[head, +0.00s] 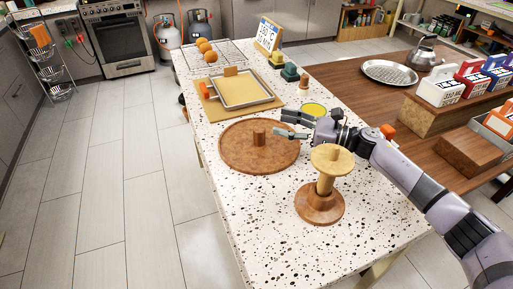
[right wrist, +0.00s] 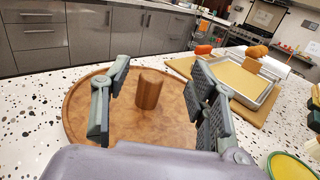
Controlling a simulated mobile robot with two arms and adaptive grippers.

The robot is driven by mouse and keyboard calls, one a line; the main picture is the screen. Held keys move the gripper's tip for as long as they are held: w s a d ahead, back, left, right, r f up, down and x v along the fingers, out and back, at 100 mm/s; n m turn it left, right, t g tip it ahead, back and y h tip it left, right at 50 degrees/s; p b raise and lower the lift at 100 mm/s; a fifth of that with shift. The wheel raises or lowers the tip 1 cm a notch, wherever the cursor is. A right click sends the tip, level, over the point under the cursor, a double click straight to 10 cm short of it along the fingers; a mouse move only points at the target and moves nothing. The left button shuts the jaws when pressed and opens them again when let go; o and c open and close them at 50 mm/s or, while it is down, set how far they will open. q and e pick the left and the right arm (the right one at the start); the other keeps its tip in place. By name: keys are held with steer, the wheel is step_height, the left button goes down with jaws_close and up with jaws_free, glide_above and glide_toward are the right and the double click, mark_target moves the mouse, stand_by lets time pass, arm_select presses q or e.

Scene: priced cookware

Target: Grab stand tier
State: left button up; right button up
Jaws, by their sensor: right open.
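A round brown wooden tier (head: 232,152) with a short upright peg (head: 259,138) at its middle lies flat on the speckled counter. In the right wrist view the tier's disc (right wrist: 115,122) and its peg (right wrist: 148,90) show beyond my fingers. My right gripper (head: 283,124) is open and empty above the tier's right side. In the right wrist view its two fingers (right wrist: 157,82) stand apart, with the peg seen between them; whether the peg is within their reach is unclear. A wooden stand (head: 320,205) with a round base, post and small pale top stands nearer. My left gripper is not seen.
Behind the tier are a tray (head: 262,103) on a board, a wire rack (head: 232,62) with orange balls, and a yellow-topped tin (head: 314,109). A wooden table (head: 365,105) with goods is at the right.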

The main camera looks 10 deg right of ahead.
mark_target(259, 128)
step_height(259, 128, down, 4)
steer(key=b, duration=0.3)
steer(key=shift+w+a+f, duration=0.1)
steer(key=shift+a+f, duration=0.05)
steer(key=x, duration=0.2)
steer(key=p+x, duration=0.1)
steer(key=x, duration=0.1)
steer(key=p+x, duration=0.1)
steer(key=x, duration=0.2)
steer(key=shift+a+r, duration=0.1)
steer(key=shift+r, duration=0.2)
steer(key=shift+a+f, duration=0.1)
steer(key=shift+a, duration=0.1)
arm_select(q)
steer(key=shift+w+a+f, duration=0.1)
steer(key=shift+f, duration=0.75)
arm_select(e)
steer(key=shift+d, duration=0.1)
steer(key=shift+c, duration=0.3)
jaws_close()
